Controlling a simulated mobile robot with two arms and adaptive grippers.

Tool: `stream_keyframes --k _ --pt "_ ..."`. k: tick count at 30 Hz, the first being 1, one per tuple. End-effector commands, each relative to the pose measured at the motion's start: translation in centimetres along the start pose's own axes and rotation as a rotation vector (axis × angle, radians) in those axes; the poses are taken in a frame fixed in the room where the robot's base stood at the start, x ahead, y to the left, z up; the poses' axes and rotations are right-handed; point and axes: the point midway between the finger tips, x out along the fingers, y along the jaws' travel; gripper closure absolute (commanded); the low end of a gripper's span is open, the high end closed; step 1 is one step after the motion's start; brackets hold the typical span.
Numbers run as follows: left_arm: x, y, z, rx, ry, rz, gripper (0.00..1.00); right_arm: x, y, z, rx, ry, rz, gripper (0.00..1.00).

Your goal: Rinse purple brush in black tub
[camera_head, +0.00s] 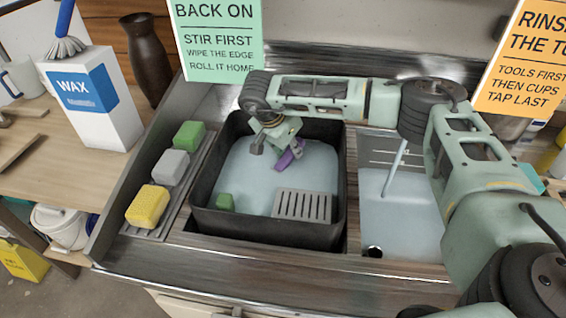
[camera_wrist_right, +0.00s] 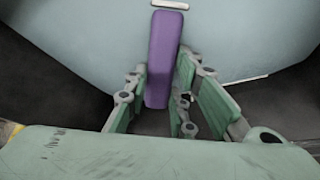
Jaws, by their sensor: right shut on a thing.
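The black tub (camera_head: 336,228) stands in the sink unit and holds pale blue-grey liquid. My right gripper (camera_head: 275,150) is over the far part of the tub, pointing down. It is shut on the purple brush (camera_head: 289,158), which tilts down towards the liquid. In the right wrist view the brush's purple block (camera_wrist_right: 163,60) runs out from between the fingers (camera_wrist_right: 158,100). The brush's lower end is hard to make out, so I cannot tell how deep it sits. My left gripper is not in view.
Green (camera_head: 189,136), grey (camera_head: 171,167) and yellow (camera_head: 147,206) sponges line the left ledge. A WAX box (camera_head: 95,105) and dark vase (camera_head: 147,60) stand left. A basin (camera_head: 400,225) lies right.

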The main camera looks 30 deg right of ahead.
Motion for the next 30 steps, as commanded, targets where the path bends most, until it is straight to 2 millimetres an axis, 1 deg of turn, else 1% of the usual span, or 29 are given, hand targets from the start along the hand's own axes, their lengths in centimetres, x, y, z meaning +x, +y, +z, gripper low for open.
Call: stream_keyframes --k 1,6,9,13,17,30 --pt "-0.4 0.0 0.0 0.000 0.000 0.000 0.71 -0.1 0.7 -0.1 -0.002 0.000 0.001 1.00" --pt "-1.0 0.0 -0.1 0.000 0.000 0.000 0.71 -0.1 2.7 0.0 -0.002 -0.001 0.001 1.00" --pt "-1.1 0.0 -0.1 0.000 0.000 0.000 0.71 0.0 3.5 0.0 0.000 -0.001 0.001 1.00" --pt "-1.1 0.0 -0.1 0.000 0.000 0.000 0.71 0.0 3.7 0.1 -0.001 0.000 0.001 1.00" --pt "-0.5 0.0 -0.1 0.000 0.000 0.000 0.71 0.2 2.6 0.2 0.001 0.000 0.000 1.00" --pt "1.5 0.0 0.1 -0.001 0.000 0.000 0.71 0.2 -2.6 0.2 0.001 0.000 0.000 1.00"
